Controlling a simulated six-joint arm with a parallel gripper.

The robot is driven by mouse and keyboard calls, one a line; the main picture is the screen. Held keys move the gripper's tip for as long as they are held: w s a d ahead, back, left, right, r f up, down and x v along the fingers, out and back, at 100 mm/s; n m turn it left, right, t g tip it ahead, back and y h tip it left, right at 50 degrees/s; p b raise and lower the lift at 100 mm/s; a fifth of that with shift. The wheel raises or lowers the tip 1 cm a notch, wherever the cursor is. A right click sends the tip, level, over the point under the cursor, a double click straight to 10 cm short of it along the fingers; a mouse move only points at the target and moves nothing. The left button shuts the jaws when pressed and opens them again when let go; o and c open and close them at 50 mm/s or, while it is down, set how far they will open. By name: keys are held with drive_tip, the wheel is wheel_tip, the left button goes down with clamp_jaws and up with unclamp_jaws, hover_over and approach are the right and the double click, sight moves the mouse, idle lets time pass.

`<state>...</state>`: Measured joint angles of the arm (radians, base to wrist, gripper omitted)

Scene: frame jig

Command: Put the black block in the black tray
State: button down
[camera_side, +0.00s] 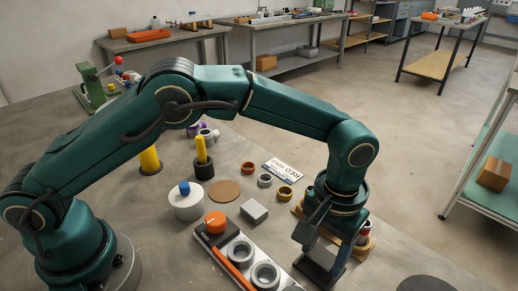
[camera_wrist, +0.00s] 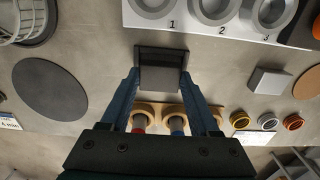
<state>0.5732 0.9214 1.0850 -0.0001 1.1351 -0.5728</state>
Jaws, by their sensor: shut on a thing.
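My gripper (camera_wrist: 161,74) is shut on the black block (camera_wrist: 161,79), whose greyish near face shows between the fingertips in the wrist view. A darker, slightly wider black shape (camera_wrist: 161,50) shows just beyond the block; it looks like the rim of the black tray. I cannot tell whether the block rests in it or is held above it. In the side view my gripper (camera_side: 321,258) points down at the front right, and its fingers and wrist largely hide the block and the tray area.
A white numbered fixture with ring sockets (camera_wrist: 183,27) lies close beyond the gripper. A wooden rack with red and blue pegs (camera_wrist: 158,112) lies below the fingers. A grey block (camera_side: 254,211), several small rings and a dark disc (camera_side: 428,284) lie around.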

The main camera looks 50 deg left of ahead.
drive_tip(key=shift+f, duration=0.1)
drive_tip(key=shift+f, duration=0.5)
drive_tip(key=shift+c, duration=0.2)
unclamp_jaws()
drive_tip(key=shift+o, duration=0.2)
drive_tip(key=shift+r, duration=0.75)
